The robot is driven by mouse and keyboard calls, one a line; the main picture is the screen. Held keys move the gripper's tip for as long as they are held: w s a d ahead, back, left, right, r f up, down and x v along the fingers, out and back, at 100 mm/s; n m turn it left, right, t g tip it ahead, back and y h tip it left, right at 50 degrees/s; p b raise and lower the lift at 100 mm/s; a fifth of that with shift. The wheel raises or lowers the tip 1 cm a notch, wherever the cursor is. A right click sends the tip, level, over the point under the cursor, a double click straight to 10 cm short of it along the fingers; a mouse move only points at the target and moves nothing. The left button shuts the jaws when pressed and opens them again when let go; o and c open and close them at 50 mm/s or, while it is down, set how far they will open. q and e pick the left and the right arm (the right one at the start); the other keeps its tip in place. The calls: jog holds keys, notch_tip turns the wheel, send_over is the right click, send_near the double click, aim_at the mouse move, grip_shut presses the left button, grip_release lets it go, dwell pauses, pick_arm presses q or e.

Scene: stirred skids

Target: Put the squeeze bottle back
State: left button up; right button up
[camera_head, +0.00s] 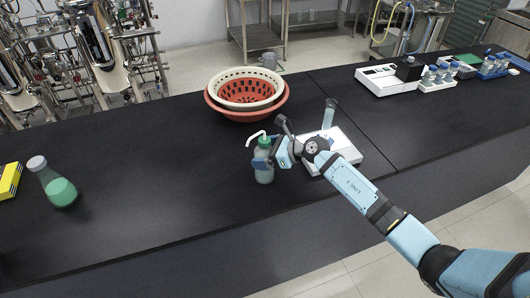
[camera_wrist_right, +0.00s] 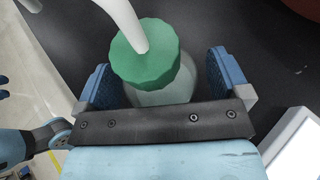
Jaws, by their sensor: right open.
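The squeeze bottle (camera_head: 264,174) stands upright on the black bench, with a green cap and a bent white spout. It also shows in the right wrist view (camera_wrist_right: 165,94), where its green cap and spout hide much of the body. My right gripper (camera_head: 262,161) is at the bottle's upper body, below the cap. Its two blue fingers are open on either side of the bottle, with a gap showing beside each in the wrist view. My left gripper does not show in the head view.
A white flat device (camera_head: 342,150) with a clear tube (camera_head: 329,113) lies right of the bottle, behind my right arm. Red and cream baskets (camera_head: 247,95) are behind. A green-liquid flask (camera_head: 58,188) and yellow box (camera_head: 9,180) are left. The bench between flask and bottle is clear.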

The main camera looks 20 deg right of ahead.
jog(key=b+v, duration=0.2)
jog(key=v, duration=1)
jog(key=s+a+f+m+t+y, duration=0.1)
jog(key=s+a+f+m+t, duration=0.2)
jog(key=m, duration=0.6)
jog(key=s+a+f+m+t, duration=0.1)
jog(key=s+a+m+t, duration=0.2)
jog(key=s+m, duration=0.4)
jog(key=s+a+f+m+g+h, duration=0.1)
jog(key=s+f+m+h, duration=0.3)
jog(key=s+f+m, duration=0.4)
jog(key=s+a+f+m+g+h, duration=0.1)
jog(key=s+f+m+h, duration=0.3)
jog(key=m, duration=1.5)
jog(key=s+f+g, duration=0.1)
jog(key=s+f, duration=0.3)
jog(key=s, duration=0.1)
jog(key=shift+s+a+f, duration=0.15)
jog(key=shift+s+a, duration=0.15)
jog(key=shift+a, duration=0.1)
